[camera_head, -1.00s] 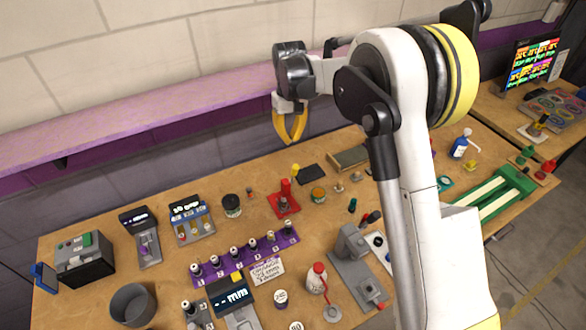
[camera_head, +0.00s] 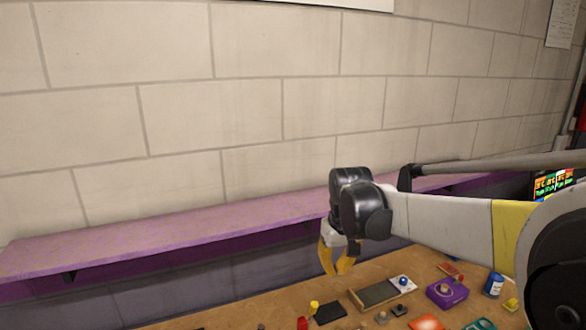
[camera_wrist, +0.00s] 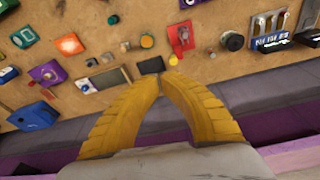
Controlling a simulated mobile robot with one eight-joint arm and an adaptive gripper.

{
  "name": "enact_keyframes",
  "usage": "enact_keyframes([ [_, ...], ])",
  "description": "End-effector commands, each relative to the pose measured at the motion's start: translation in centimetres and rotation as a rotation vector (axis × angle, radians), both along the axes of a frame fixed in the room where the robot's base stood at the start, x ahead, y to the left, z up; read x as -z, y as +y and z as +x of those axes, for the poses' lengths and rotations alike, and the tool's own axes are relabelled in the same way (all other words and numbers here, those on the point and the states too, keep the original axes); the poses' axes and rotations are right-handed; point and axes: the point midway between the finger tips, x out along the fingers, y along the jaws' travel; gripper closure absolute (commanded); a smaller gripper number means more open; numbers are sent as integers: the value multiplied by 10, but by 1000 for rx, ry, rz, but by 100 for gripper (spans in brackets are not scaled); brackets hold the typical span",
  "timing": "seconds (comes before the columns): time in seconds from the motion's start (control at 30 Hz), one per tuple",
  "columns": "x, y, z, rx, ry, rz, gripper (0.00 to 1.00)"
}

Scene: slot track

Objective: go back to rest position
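My gripper (camera_head: 337,271) hangs from the black wrist of my arm, in front of the purple shelf and above the back of the wooden bench. Its two yellow fingers point down in the head view. In the wrist view my gripper (camera_wrist: 160,79) has its curved fingers meeting at the tips, with nothing between them. It is clear of the things on the bench.
A purple shelf (camera_head: 180,238) runs along the pale block wall. Open air surrounds my gripper.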

Motion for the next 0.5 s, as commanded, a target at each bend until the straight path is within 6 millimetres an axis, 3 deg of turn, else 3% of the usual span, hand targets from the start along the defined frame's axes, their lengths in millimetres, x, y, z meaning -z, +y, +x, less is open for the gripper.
enact_keyframes([
  [0.03, -1, -10, -21, 21, -30, 6, 100],
  [0.27, -3, -46, -109, 113, -176, 35, 100],
  [0.5, 35, -72, -196, 204, -324, 64, 100],
])
